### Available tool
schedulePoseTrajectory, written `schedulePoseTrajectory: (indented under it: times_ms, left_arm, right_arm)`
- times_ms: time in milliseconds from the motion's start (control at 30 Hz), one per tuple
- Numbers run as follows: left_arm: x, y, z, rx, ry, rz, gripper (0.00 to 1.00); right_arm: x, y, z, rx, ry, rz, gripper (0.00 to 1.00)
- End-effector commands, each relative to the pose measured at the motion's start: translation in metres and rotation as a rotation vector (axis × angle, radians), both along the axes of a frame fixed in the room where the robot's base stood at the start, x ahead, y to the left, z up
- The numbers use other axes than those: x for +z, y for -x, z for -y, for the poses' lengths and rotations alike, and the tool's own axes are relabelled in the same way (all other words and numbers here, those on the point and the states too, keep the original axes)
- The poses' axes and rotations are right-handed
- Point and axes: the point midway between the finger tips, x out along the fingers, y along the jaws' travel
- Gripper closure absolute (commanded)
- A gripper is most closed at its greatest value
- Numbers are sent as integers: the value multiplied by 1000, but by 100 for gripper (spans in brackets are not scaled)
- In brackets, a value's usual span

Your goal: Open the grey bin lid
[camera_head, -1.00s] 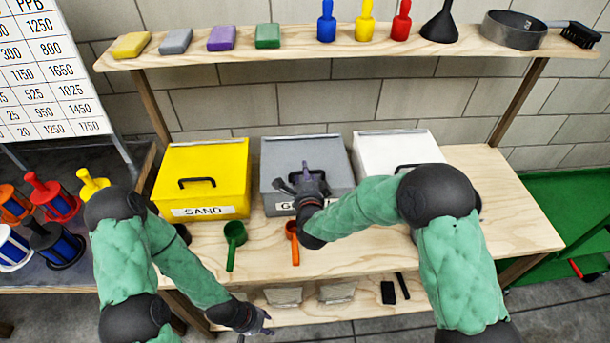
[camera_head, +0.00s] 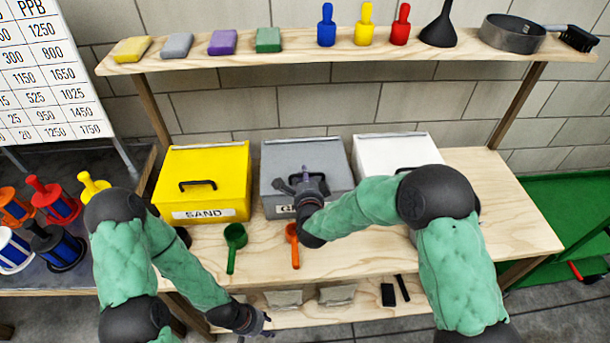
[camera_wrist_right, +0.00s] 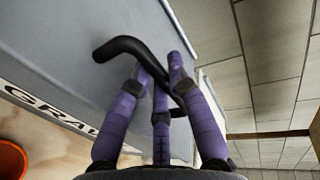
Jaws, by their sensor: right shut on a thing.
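The grey bin (camera_head: 275,205) stands between the yellow bin and the white bin on the wooden bench, and its lid (camera_head: 335,160) is down. My right gripper (camera_head: 303,181) is at the front part of the lid, over the handle. In the right wrist view, its purple fingers (camera_wrist_right: 162,88) are shut around the black handle (camera_wrist_right: 120,46) of the grey lid. Part of the front label is hidden by the gripper in the head view. My left gripper (camera_head: 262,322) hangs low in front of the bench, away from the bin; its finger opening is too small to judge.
The yellow sand bin (camera_head: 225,165) and the white bin (camera_head: 375,155) flank the grey one closely. A green scoop (camera_head: 234,238) and an orange scoop (camera_head: 294,234) lie in front. A wooden shelf (camera_head: 300,75) with sponges, bottles, a funnel and a sieve runs above and behind.

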Motion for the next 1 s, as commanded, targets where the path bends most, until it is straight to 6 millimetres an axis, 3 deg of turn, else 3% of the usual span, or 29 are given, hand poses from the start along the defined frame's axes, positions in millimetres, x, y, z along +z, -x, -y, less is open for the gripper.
schedulePoseTrajectory:
  times_ms: [467, 1000]
  left_arm:
    - [66, 0, 0, 0, 0, 0, 60]
    - [158, 0, 0, 0, 0, 0, 60]
  right_arm:
    - [43, -11, 0, -1, -2, -164, 100]
    - [83, -31, 0, -2, -1, -391, 100]
